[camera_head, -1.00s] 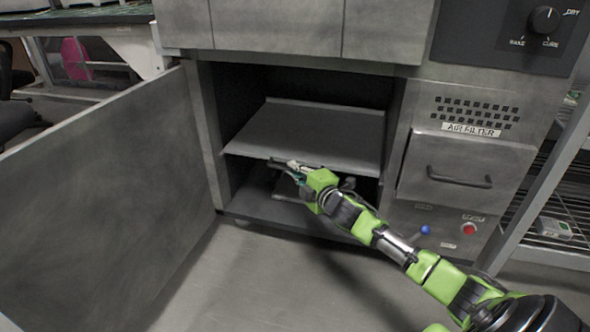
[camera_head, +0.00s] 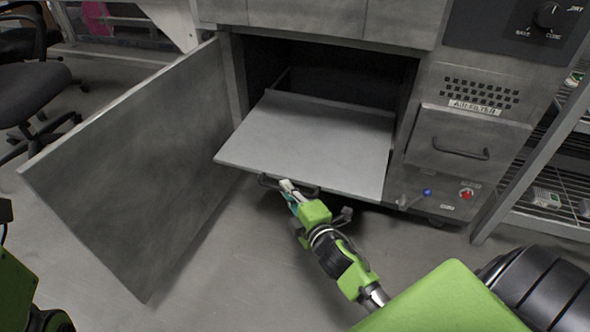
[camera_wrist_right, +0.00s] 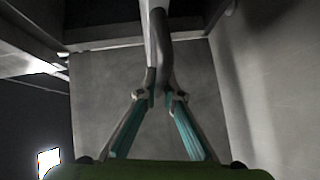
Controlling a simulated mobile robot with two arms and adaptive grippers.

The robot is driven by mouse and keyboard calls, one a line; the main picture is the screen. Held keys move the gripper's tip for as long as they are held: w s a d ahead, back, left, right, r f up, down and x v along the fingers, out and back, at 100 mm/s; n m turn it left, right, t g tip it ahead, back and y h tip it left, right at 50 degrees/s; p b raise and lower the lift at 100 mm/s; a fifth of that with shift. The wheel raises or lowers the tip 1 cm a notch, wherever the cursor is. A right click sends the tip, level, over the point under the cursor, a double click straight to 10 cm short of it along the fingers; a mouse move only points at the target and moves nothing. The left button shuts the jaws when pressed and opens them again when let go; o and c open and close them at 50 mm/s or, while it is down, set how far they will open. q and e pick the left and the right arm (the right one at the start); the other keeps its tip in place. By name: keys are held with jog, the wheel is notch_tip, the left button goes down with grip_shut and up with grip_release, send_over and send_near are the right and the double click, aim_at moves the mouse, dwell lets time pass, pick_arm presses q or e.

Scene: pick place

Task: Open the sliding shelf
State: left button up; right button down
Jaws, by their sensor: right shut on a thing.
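The sliding shelf (camera_head: 315,140) is a flat grey metal tray that sticks out well beyond the front of the cabinet opening. A dark bar handle (camera_head: 270,182) runs under its front edge. My right gripper (camera_head: 289,188) is shut on this handle at the shelf's front edge. In the right wrist view the dark handle (camera_wrist_right: 161,50) lies between the teal fingers of the right gripper (camera_wrist_right: 161,97). The shelf's rear part is inside the dark cabinet. Green parts of my left arm show at the lower left edge, but its gripper is not in view.
The cabinet door (camera_head: 130,165) stands wide open on the left. A drawer (camera_head: 465,150) with a handle, a blue knob (camera_head: 428,192) and a red button (camera_head: 466,194) are on the right. A wire rack (camera_head: 560,190) stands at far right. Floor in front is clear.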

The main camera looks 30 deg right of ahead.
jog(key=shift+s+a, duration=0.7)
jog(key=shift+a, duration=0.1)
jog(key=c, duration=2.2)
grip_release()
jog(key=shift+o, duration=0.2)
jog(key=s+r, duration=0.1)
jog(key=s, duration=1)
jog(key=shift+s+a+r, duration=0.4)
jog(key=shift+a, duration=0.05)
